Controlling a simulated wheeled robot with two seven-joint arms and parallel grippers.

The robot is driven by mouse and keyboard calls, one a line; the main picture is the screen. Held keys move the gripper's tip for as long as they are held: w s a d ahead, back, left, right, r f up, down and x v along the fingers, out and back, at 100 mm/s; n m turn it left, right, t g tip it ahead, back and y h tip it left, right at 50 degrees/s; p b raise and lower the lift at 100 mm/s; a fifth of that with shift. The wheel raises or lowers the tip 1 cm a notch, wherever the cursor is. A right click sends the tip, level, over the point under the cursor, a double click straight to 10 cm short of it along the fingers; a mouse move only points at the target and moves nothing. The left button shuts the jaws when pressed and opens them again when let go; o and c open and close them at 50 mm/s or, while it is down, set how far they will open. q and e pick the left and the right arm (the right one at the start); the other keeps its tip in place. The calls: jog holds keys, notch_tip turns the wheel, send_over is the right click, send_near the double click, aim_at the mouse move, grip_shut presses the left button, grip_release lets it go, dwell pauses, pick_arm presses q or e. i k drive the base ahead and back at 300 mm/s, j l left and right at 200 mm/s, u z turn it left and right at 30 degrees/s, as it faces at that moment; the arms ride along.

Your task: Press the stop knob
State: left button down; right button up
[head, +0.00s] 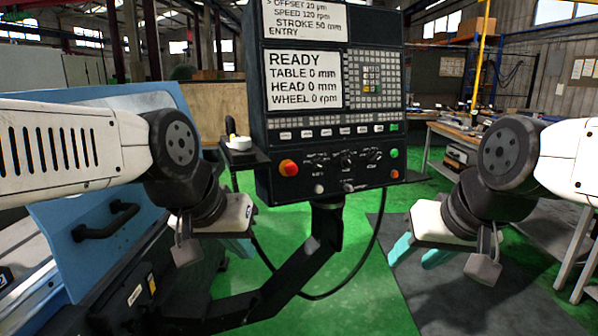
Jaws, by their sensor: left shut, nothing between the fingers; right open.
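The stop knob, a round orange-red knob (288,167), sits at the lower left of the black control panel (262,187) in the head view. My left gripper (243,248) is below and to the left of the knob, apart from it. Its teal fingers are mostly hidden behind its white body and my wrist; it is shut and empty. My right gripper (420,254) is to the right of and below the panel. Its two teal fingers are spread open with nothing between them.
The panel's screen (303,80) reads READY. Small dark knobs, a green button (394,153) and a small red button (394,174) share the lower panel. A side shelf holds a white round item (240,143). A blue machine cover (90,235) stands at left. A black support arm (290,275) runs below.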

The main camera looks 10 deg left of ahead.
aim_at(290, 169)
jog(key=k+j, duration=0.1)
jog(key=k, duration=0.75)
jog(key=k+u, duration=0.15)
jog(key=u, duration=0.35)
jog(key=k+j+u, duration=0.15)
jog(key=u, duration=0.35)
jog(key=k+j+u, duration=0.15)
jog(key=u, duration=1.05)
jog(key=i+l+z, duration=0.1)
jog(key=l+z, duration=0.2)
jog(key=i+l+z, duration=0.15)
jog(key=l+z, duration=0.2)
jog(key=i+l+z, duration=0.3)
jog(key=k+l, duration=0.1)
